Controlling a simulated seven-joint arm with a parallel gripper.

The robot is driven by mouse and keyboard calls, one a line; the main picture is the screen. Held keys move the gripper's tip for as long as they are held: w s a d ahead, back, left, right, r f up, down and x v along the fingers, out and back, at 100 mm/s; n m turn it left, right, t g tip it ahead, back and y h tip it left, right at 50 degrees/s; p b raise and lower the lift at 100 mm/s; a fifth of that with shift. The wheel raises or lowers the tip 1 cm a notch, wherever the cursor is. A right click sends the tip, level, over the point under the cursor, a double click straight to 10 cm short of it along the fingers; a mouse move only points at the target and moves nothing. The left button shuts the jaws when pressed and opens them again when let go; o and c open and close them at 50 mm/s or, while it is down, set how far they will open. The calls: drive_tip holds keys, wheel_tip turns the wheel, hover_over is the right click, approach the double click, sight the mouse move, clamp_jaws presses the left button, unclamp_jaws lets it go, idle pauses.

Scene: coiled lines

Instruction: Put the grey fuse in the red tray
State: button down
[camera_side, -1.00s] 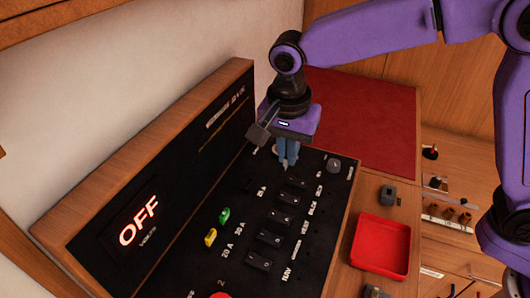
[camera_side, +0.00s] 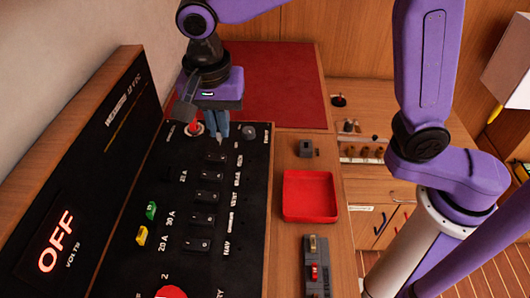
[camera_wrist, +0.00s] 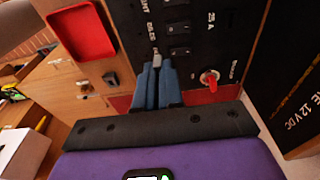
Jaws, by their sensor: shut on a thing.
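My gripper (camera_side: 217,137) hangs over the far end of the black switch panel (camera_side: 180,185), its blue fingers pointing down. In the wrist view, my gripper (camera_wrist: 157,68) is shut on a small grey piece at its fingertips, which looks like the grey fuse (camera_wrist: 157,60). In the side view the fuse is too small and covered to make out. The red tray (camera_side: 309,195) lies on the wooden top to the right of the panel, nearer the camera than my gripper. It looks empty, and it also shows at upper left in the wrist view (camera_wrist: 82,34).
A red-tipped switch (camera_side: 195,128) stands close left of my fingers. A round knob (camera_side: 249,132) is to their right. A dark grey block (camera_side: 306,148) sits behind the tray, and a fuse holder (camera_side: 315,265) in front. Green (camera_side: 151,211) and yellow (camera_side: 142,235) fuses sit in the panel.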

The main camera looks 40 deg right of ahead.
drive_tip(key=shift+s, duration=0.1)
drive_tip(key=s+d+f+n, duration=0.2)
drive_tip(key=s+d, duration=0.8)
drive_tip(key=s, duration=0.2)
drive_tip(key=s+d+f+n, duration=0.2)
drive_tip(key=s+d+f, duration=0.1)
drive_tip(key=s+d, duration=0.85)
drive_tip(key=w+a+f, duration=0.2)
drive_tip(key=w, duration=0.1)
drive_tip(key=w+a+f, duration=0.3)
drive_tip(key=w, duration=0.1)
drive_tip(key=w+a+f, duration=0.3)
drive_tip(key=shift+w+f, duration=0.2)
drive_tip(key=shift+w+a+f, duration=0.15)
drive_tip(key=shift+w+f, duration=0.2)
drive_tip(key=shift+f, duration=0.15)
drive_tip(key=shift+f+n, duration=0.3)
drive_tip(key=shift+f, duration=1.3)
drive_tip(key=shift+f, duration=0.1)
